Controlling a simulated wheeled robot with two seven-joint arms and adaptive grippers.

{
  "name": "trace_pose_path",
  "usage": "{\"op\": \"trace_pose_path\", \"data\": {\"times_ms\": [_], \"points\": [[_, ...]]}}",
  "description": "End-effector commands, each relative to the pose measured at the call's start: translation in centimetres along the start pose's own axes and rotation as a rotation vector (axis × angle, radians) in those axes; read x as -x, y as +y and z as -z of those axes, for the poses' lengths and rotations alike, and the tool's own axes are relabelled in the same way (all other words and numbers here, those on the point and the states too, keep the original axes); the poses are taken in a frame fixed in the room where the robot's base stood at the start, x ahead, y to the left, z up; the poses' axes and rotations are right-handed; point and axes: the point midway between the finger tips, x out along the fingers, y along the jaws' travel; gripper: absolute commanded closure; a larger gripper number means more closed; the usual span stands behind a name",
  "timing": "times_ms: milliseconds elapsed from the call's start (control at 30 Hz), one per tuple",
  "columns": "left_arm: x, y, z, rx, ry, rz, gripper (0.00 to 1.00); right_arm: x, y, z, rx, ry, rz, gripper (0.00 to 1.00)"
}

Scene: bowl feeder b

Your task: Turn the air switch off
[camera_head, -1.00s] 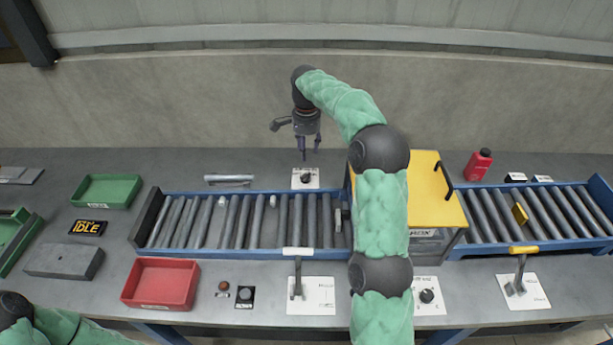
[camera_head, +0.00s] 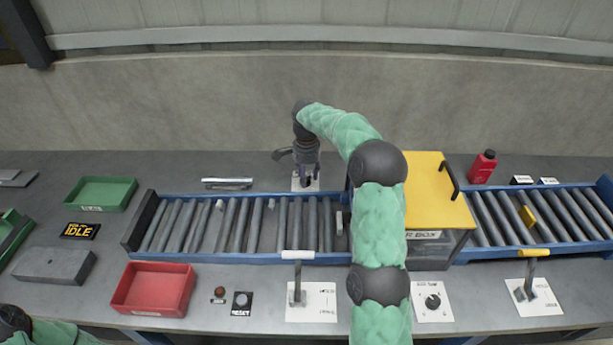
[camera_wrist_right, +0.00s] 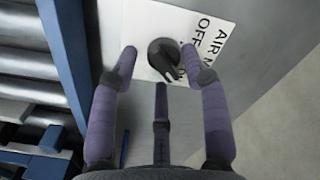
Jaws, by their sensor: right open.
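The air switch is a black rotary knob (camera_wrist_right: 164,58) on a white plate (camera_wrist_right: 214,22) lettered "AIR" and "OFF" in the right wrist view. In the head view the plate (camera_head: 297,184) lies behind the left conveyor, and my gripper mostly covers the knob. My right gripper (camera_wrist_right: 160,65) is open, its fingers pointing down around the knob, one on each side and a third below it. Whether any finger touches the knob I cannot tell. In the head view my right gripper (camera_head: 306,180) is over the plate. My left gripper is out of view.
A blue-framed roller conveyor (camera_head: 230,258) runs close in front of the switch. A yellow-topped box (camera_head: 425,180) stands to the right, beside my right arm. A metal bar (camera_head: 227,183) lies left of the switch. The concrete wall (camera_head: 200,110) rises behind.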

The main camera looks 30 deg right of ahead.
Motion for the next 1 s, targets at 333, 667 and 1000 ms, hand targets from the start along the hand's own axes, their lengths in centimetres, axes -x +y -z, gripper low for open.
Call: {"op": "trace_pose_path", "data": {"times_ms": [333,667,1000], "points": [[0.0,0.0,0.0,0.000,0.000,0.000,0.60,0.0,0.0,0.0,0.000,0.000,0.000,1.00],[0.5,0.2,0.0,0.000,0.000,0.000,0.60,0.1,0.1,0.0,0.026,-0.001,-0.002,1.00],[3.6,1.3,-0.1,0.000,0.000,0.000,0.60,0.5,0.1,0.1,0.225,-0.001,-0.003,1.00]]}}
